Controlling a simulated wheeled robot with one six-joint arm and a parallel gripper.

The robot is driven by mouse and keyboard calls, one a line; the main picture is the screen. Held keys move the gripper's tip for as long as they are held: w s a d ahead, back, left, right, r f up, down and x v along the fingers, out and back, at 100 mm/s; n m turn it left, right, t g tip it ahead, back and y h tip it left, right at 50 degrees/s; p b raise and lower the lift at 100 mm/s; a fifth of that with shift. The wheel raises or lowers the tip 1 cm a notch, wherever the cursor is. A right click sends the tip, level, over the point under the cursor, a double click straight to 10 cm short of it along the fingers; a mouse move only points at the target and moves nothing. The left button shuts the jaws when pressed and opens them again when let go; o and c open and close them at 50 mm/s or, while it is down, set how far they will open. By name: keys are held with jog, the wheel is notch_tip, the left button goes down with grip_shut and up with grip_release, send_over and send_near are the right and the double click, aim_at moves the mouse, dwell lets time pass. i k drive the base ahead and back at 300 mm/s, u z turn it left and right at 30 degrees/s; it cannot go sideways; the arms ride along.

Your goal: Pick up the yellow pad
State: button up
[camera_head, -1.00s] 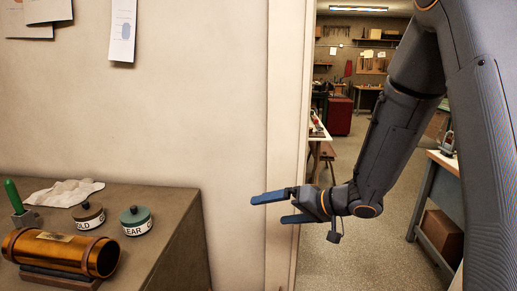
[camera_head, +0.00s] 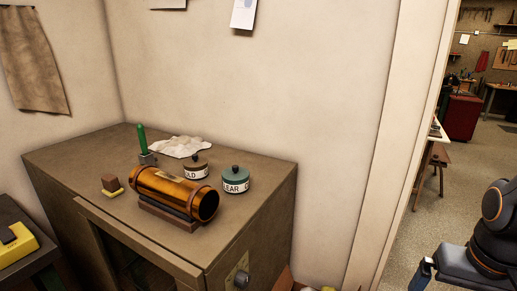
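A larger yellow item (camera_head: 22,246) with a dark block on top sits on a dark surface at the left edge. My arm shows in the lower right corner. A blue part at its end, probably a finger of my gripper (camera_head: 421,275), is cut by the bottom edge, far right of both yellow things. Its opening is not clear.
A doorway opens at right.

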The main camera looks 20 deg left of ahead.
aim_at(111, 183)
jog(key=u, duration=2.25)
